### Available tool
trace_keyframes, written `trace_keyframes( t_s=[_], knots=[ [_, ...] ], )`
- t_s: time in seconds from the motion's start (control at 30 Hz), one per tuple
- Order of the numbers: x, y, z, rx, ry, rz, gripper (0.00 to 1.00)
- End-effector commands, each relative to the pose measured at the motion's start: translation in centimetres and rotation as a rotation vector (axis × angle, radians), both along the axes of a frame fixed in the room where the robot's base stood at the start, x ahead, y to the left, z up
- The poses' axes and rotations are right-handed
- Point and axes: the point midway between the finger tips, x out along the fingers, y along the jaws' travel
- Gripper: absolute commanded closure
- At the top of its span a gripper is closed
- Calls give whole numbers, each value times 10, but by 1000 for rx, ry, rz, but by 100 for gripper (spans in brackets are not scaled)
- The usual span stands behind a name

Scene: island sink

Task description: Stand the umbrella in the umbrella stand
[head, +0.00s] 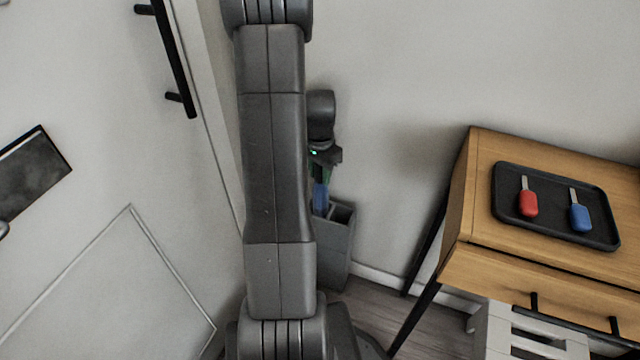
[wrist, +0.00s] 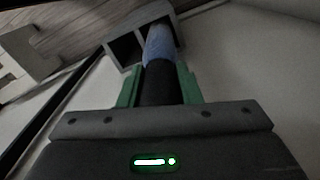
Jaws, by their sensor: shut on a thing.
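The umbrella (wrist: 159,46) has a blue canopy and a black handle. My gripper (wrist: 159,84) is shut on the black handle, with green fingers on both sides. The umbrella stand (head: 338,246) is a tall grey box with open compartments on the floor against the wall. The umbrella's blue part (head: 320,199) shows just over the stand's top in the head view. In the wrist view its far end reaches into one compartment of the stand (wrist: 122,52), beside an empty compartment. How deep it sits is hidden. My arm covers part of the stand.
A wooden side table (head: 459,200) with black legs stands at the right, bearing a black tray (head: 555,236) with a red-handled and a blue-handled tool. A grey stool (head: 500,335) is below it. A white door with a black handle (head: 177,60) is at the left.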

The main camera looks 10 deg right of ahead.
Motion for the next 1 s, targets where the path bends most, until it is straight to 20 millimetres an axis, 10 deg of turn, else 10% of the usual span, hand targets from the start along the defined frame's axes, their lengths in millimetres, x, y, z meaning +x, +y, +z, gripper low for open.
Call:
trace_keyframes(
  t_s=[0.2, 0.6, 0.63, 0.7, 1.0],
  knots=[
    [-1, 0, -35, 0, 3, 0, 100],
    [0, 0, -40, 0, 1, 0, 100],
    [0, 0, -39, 0, 1, 0, 63],
    [0, 0, -39, 0, 1, 0, 49],
    [0, 0, -38, 0, 1, 0, 47]
  ],
)
